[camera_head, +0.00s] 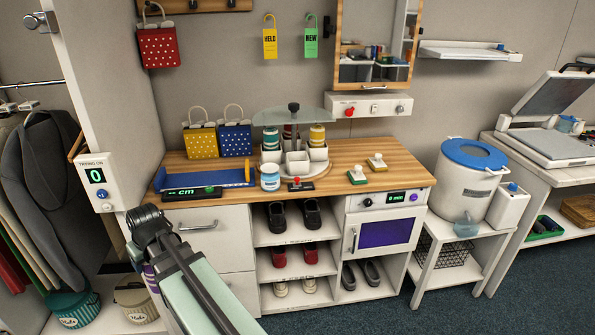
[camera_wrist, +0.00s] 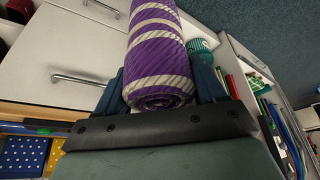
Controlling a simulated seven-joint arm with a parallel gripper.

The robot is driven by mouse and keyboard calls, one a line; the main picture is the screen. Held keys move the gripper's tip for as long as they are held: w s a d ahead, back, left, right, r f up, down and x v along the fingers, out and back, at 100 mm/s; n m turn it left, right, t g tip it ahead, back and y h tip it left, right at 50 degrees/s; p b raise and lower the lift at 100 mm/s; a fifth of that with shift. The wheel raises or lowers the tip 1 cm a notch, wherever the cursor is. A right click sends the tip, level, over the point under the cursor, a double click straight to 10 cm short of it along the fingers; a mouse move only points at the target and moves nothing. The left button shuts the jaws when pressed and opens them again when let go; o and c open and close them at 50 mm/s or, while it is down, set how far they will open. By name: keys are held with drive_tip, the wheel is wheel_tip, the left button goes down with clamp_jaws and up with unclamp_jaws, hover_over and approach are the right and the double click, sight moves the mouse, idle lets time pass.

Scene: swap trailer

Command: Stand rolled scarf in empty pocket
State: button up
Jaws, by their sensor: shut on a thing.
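A purple rolled scarf with cream stripes (camera_wrist: 160,55) is held between the dark fingers of my gripper (camera_wrist: 165,85). Its near end faces the wrist camera. In the head view a small purple part of the scarf (camera_head: 150,279) shows beside my arm, in front of the white drawers; my fingers there are mostly hidden. A round carousel with white pockets (camera_head: 297,163) stands on the wooden counter, away from the gripper. Coloured rolls stand in some rear pockets, including a yellow one (camera_head: 317,137). The front pocket looks empty, though its inside is hard to see.
A clear disc (camera_head: 292,117) overhangs the carousel. Stamps (camera_head: 357,174) stand to the right.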

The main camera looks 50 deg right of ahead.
drive_tip(key=w+d+r+m, duration=0.1)
drive_tip(key=w+d+r, duration=0.3)
drive_tip(key=d, duration=0.6)
drive_tip(key=w+d+r, duration=0.1)
drive_tip(key=d+r, duration=0.4)
drive_tip(key=d, duration=0.6)
drive_tip(key=w+d+r+m, duration=0.1)
drive_tip(key=w+d+r, duration=0.3)
drive_tip(key=d, duration=0.6)
drive_tip(key=s+d+r+m+h, duration=0.1)
drive_tip(key=s+d+r, duration=0.35)
drive_tip(key=d, duration=0.65)
drive_tip(key=s+d+r, duration=0.4)
drive_tip(key=d+r, duration=0.2)
drive_tip(key=d, duration=0.5)
drive_tip(key=s+d+r+m+h, duration=0.1)
drive_tip(key=s+d+r, duration=0.4)
drive_tip(key=d, duration=0.6)
wheel_tip(320, 180, down, 17)
drive_tip(key=w, duration=0.1)
drive_tip(key=shift+a+r, duration=0.2)
drive_tip(key=shift+f, duration=0.1)
drive_tip(key=o, duration=1.1)
